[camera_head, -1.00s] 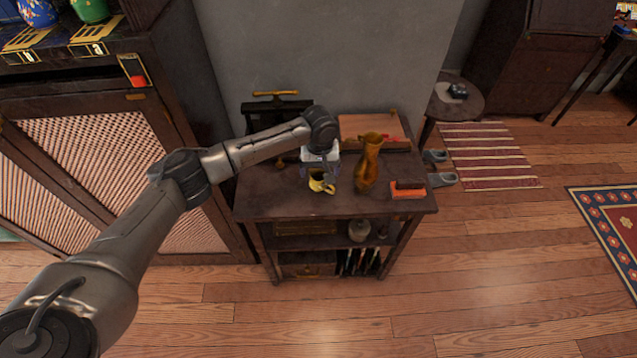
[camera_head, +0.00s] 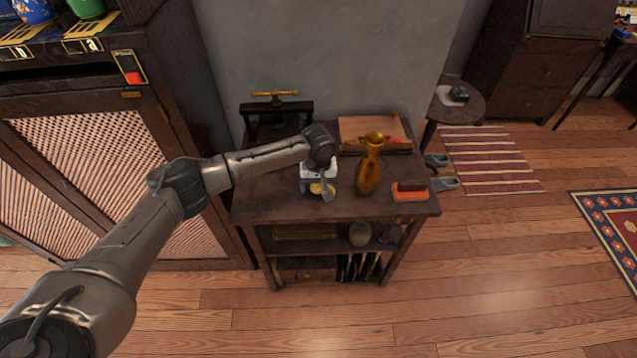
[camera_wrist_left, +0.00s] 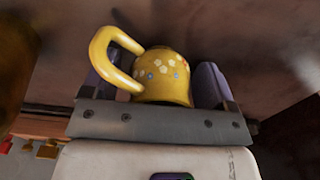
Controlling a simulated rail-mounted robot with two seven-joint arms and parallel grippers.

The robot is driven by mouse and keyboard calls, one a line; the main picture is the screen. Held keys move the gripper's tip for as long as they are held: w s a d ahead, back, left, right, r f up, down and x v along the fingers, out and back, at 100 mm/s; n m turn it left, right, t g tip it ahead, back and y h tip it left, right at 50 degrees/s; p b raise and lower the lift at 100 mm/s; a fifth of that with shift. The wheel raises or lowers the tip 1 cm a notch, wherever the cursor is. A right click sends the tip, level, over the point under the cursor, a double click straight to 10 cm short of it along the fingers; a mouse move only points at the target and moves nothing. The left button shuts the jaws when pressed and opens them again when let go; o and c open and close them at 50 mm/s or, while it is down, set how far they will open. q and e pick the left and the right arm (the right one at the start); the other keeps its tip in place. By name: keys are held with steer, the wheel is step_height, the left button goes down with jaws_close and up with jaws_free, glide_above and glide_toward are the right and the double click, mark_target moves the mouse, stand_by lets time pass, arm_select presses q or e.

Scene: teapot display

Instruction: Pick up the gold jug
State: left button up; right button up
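The gold jug (camera_head: 319,188) is a small yellow jug on the dark side table, mostly hidden by my left gripper (camera_head: 316,194) in the head view. In the left wrist view the jug (camera_wrist_left: 165,75) shows painted flowers and a loop handle at its left. The two fingers of my left gripper (camera_wrist_left: 157,84) stand wide, one on each side of the jug. The right finger looks close to the jug's body; I cannot tell whether it touches. A gap with the handle shows on the left side. My right gripper is not in view.
A tall amber vase (camera_head: 369,168) stands just right of the gripper on the side table (camera_head: 270,202). An orange-and-black block (camera_head: 409,192) lies at the table's right. A wooden box (camera_head: 360,128) and a black press (camera_head: 270,118) stand behind.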

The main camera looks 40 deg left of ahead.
arm_select(q)
steer(key=c, duration=0.9)
